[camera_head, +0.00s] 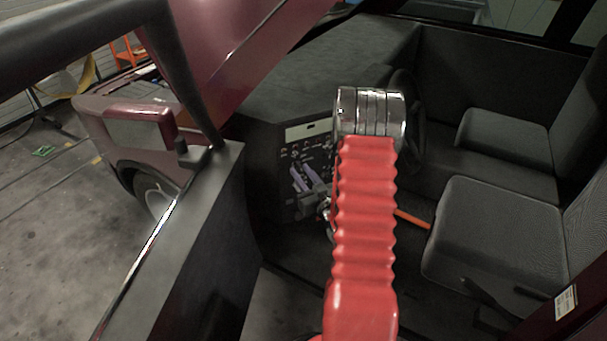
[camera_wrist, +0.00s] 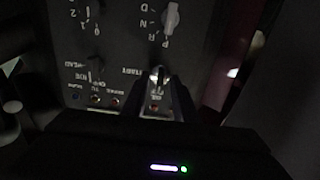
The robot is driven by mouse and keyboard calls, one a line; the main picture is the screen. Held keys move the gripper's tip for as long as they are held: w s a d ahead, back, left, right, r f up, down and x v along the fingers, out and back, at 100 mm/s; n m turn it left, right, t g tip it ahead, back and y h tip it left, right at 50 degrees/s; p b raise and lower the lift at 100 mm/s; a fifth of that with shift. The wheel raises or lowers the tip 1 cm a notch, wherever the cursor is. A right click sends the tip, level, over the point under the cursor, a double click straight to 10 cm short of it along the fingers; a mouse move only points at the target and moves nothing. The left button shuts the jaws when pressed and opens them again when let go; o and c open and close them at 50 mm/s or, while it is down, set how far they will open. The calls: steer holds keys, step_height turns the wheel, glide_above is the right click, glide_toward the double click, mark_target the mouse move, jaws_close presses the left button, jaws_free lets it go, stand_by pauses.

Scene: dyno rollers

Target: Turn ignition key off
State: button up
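The ignition switch with its small key (camera_wrist: 158,75) is on the dark dash panel, beside the upside-down START lettering in the wrist view. My gripper (camera_wrist: 158,86) points at the panel, with its two dark fingers on either side of the key. A gap shows between the fingers, with a red light in it. I cannot tell whether the fingertips touch the key. In the head view my gripper (camera_head: 308,177) is at the front of the dash panel (camera_head: 313,150); the key is too small to make out there.
A pale selector knob (camera_wrist: 170,18) with P, R, N, D letters and a smaller dark knob (camera_wrist: 95,65) are on the same panel. The steering wheel (camera_head: 414,125) is partly behind my red arm. Seats (camera_head: 495,230) stand to the right; the open door (camera_head: 190,250) is to the left.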

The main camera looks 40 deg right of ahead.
steer(key=v, duration=1.3)
steer(key=shift+s+a, duration=0.2)
steer(key=shift+s, duration=0.15)
steer(key=shift+f, duration=0.15)
